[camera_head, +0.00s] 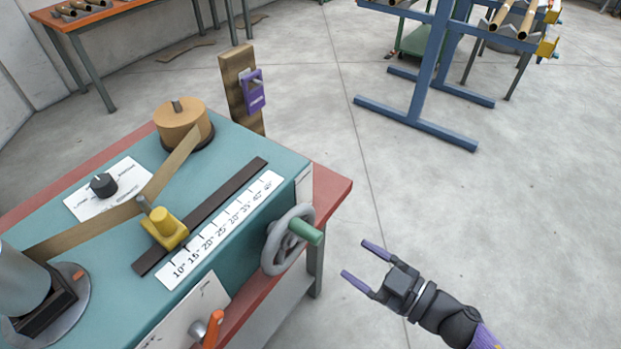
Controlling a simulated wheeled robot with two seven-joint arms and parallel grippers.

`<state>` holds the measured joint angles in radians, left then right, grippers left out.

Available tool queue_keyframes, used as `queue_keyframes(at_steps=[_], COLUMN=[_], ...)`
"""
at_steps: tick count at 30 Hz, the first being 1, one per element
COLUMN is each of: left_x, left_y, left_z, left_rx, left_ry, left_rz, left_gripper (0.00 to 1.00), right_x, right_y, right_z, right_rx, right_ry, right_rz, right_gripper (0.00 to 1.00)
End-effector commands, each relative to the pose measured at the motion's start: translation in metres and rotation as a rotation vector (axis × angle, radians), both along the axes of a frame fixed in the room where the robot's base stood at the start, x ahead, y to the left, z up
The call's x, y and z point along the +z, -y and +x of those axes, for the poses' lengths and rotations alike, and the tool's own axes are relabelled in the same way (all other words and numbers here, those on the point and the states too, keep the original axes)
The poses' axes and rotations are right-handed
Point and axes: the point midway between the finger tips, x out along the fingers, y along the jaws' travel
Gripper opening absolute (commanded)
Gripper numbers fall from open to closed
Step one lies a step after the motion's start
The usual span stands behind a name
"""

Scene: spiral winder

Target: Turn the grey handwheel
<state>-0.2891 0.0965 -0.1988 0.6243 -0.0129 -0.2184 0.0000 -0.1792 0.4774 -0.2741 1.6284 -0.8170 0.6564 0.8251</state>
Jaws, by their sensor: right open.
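The grey handwheel (271,243) is mounted on the right end face of the teal winder (240,262). A green handle (305,231) sticks out from its rim toward the right. My right gripper (359,262) is to the right of the handwheel and apart from it. Its two purple-tipped fingers are spread and empty, pointing left toward the wheel. My left gripper is not in view.
On the winder are a yellow slider (165,228) beside an angle scale, a tan paper roll (183,124) and a black knob (103,185). An orange-handled lever (213,330) is on the front. A blue rack (425,85) stands behind; the floor right is clear.

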Motion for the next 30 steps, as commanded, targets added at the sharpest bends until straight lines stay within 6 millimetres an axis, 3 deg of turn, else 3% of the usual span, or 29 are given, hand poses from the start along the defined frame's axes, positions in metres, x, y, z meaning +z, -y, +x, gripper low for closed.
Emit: queue_keyframes(at_steps=[4, 10, 15, 25, 30], left_x=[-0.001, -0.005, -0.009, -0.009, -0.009], left_y=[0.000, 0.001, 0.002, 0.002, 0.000], left_z=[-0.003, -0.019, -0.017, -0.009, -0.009], left_rx=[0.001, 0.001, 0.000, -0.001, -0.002], left_ry=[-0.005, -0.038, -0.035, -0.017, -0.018], left_rz=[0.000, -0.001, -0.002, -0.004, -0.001], left_gripper=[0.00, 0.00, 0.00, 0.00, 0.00], right_x=[0.012, 0.011, 0.010, 0.010, 0.010], right_y=[-0.018, -0.056, -0.080, -0.087, -0.087], right_z=[0.003, 0.032, 0.050, 0.054, 0.054], right_rx=[0.060, 0.055, 0.054, 0.053, 0.053], right_ry=[0.029, 0.028, 0.026, 0.024, 0.024], right_rz=[0.005, 0.007, 0.005, 0.003, 0.003], right_gripper=[0.72, 0.72, 0.72, 0.72, 0.38])
